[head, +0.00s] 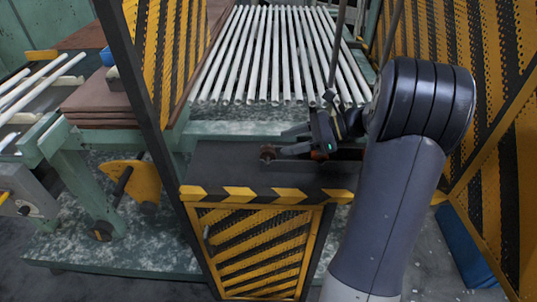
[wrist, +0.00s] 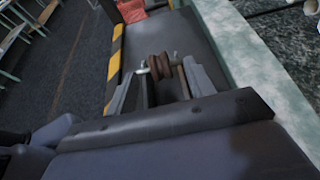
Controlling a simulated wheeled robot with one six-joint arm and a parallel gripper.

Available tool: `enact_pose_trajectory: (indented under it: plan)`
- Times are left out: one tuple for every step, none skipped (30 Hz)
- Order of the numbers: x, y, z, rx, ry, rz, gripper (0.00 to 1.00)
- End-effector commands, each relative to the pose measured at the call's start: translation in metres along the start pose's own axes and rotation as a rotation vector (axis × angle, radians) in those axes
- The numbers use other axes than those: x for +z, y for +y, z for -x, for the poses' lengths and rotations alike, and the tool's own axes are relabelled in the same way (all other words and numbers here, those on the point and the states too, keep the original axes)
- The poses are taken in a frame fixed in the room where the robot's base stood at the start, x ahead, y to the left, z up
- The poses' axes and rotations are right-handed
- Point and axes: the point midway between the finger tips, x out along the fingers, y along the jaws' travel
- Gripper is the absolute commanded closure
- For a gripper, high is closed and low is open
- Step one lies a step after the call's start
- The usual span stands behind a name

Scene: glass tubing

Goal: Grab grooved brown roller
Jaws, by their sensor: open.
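The grooved brown roller (wrist: 159,65) shows in the wrist view on a dark ledge, between and at the tips of my gripper (wrist: 165,74). The two fingers are apart, one on each side of it. A light metal piece shows at its left side. I cannot tell whether either finger touches the roller. In the head view a small brown roller (head: 268,154) lies on the dark ledge at the left, close to the fingertips of my gripper (head: 285,144). A reddish-brown round part (head: 319,154) also shows under the gripper body.
The dark ledge (head: 225,165) has a yellow-black striped front edge (head: 235,193). Glass tubes (head: 270,55) lie in a row behind it. Striped guard panels (head: 165,45) stand left and right. A red object (wrist: 131,10) shows at the far end in the wrist view.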

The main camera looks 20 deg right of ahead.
Motion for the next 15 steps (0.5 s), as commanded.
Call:
enact_pose_trajectory:
  plan:
    - [0.001,0.002,-0.006,0.004,0.0,0.0,0.49]
    - [0.001,0.003,-0.01,0.004,0.0,0.0,0.49]
    - [0.001,0.005,-0.017,0.004,0.0,-0.001,0.49]
    - [0.001,0.006,-0.022,0.005,-0.001,-0.001,0.49]
    - [0.001,0.007,-0.027,0.005,-0.001,-0.001,0.49]
    - [0.0,0.008,-0.032,0.004,-0.001,-0.001,0.49]
    - [0.0,0.008,-0.037,0.005,-0.001,0.0,0.49]
    - [0.0,0.008,-0.04,0.004,0.0,0.0,0.49]
    - [0.0,0.007,-0.044,0.003,0.0,0.0,0.49]
    - [0.0,0.007,-0.046,0.002,-0.001,0.0,0.49]
    - [0.0,0.007,-0.048,0.002,-0.001,0.0,0.49]
    - [0.0,0.007,-0.049,0.002,-0.001,0.0,0.49]
    - [0.0,0.007,-0.05,0.001,0.0,0.0,0.49]
    - [0.0,0.007,-0.05,0.001,0.0,0.0,0.49]
    - [0.0,0.007,-0.05,0.001,0.0,0.0,0.49]
